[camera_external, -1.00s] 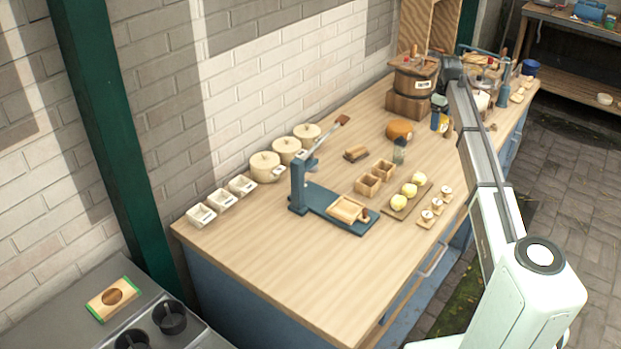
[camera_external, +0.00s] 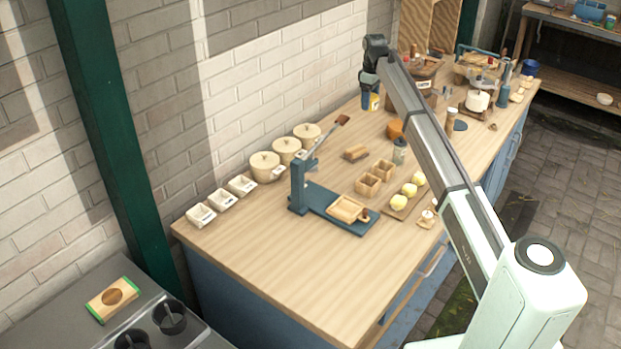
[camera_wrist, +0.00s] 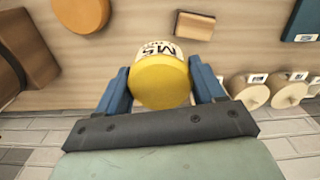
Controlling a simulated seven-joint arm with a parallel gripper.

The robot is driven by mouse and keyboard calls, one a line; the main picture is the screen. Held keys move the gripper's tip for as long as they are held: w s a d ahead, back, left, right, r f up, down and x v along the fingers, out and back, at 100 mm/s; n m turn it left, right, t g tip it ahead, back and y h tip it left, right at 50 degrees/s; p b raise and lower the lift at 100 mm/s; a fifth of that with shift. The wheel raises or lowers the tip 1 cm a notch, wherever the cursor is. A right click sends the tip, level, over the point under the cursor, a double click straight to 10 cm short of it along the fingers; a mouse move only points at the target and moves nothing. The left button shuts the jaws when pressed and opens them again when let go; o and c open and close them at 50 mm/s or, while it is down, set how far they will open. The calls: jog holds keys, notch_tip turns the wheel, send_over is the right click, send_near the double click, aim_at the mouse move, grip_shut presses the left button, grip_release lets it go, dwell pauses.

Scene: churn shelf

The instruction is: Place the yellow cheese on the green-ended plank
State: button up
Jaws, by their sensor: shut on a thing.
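My gripper (camera_wrist: 162,92) is shut on the yellow cheese (camera_wrist: 160,82), a round piece with a yellow face and a white, lettered side. In the external view, my gripper (camera_external: 369,98) holds the cheese (camera_external: 375,102) above the back of the workbench, near the brick wall. The green-ended plank (camera_external: 123,285) lies at the lower left on a grey surface, far from my gripper. It is wooden with a dark round mark in its middle. It does not show in the wrist view.
A blue press (camera_external: 298,188) stands mid-bench. Lidded pots (camera_external: 264,165) and small white boxes (camera_external: 242,186) line the wall side. An orange round (camera_external: 395,129) lies below my arm. Black cups (camera_external: 169,317) stand beside the plank, and a green post (camera_external: 105,130) rises behind. The bench's near end is clear.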

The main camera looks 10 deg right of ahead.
jog(key=s+a+n, duration=0.2)
jog(key=s+a, duration=0.1)
jog(key=a, duration=0.8)
jog(key=s+a+n, duration=0.3)
jog(key=s+a, duration=0.1)
jog(key=a, duration=0.6)
jog(key=n, duration=1.4)
send_over(112, 297)
notch_tip(112, 297, down, 3)
jog(key=shift+f, duration=4.6)
jog(key=shift+f, duration=0.1)
jog(key=o, duration=1.2)
jog(key=shift+c, duration=0.2)
